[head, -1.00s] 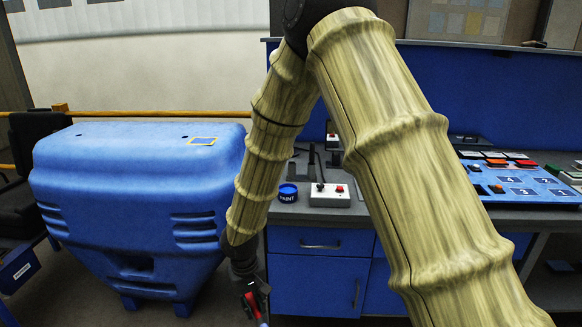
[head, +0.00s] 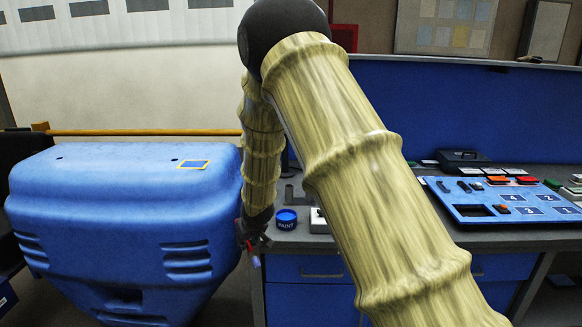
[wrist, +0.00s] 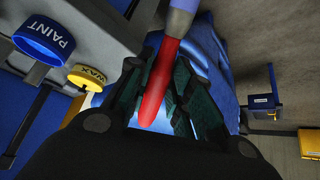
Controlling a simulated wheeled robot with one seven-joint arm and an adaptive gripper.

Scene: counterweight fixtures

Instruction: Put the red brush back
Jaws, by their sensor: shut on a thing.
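My gripper (head: 250,241) hangs in front of the workbench's left end, beside the big blue moulded body. It is shut on the red brush (head: 257,262), which is small and partly hidden in the head view. In the wrist view the brush's red part (wrist: 160,85) lies between the dark green finger pads, with a lavender-blue part beyond it at the top edge. The brush is held in the air, clear of the bench. A blue pot marked PAINT (head: 286,219) stands on the bench near the gripper; it also shows in the wrist view (wrist: 42,45).
A yellow pot marked WAX (wrist: 88,76) stands beside the paint pot in the wrist view. The large blue body (head: 110,220) has a yellow-framed square on top. A blue numbered panel (head: 478,209) lies on the bench (head: 430,238) at right. My arm hides part of the bench.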

